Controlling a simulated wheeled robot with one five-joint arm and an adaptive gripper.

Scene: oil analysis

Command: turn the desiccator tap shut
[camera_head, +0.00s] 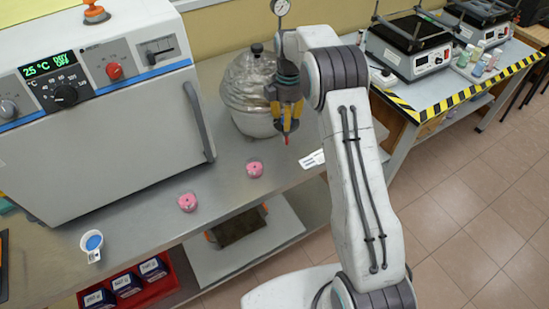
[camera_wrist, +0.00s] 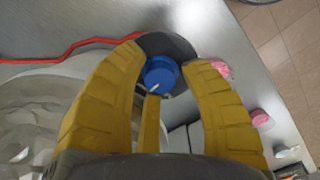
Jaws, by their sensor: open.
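The desiccator (camera_head: 246,88), a clear rounded glass vessel with a dark knob on its lid, stands on the bench against the wall; part of it shows at the left in the wrist view (camera_wrist: 35,135). My gripper (camera_head: 287,128) points down at its right side. In the wrist view its yellow fingers are apart, with a blue round knob (camera_wrist: 160,73) bearing a white mark, probably the tap, between their tips (camera_wrist: 162,57). I cannot tell whether they touch it. A narrow yellow bar (camera_wrist: 151,125) lies below the knob; I cannot tell what it belongs to.
A red hose (camera_wrist: 70,46) runs left from near the knob. A large oven (camera_head: 110,140) stands to the left.

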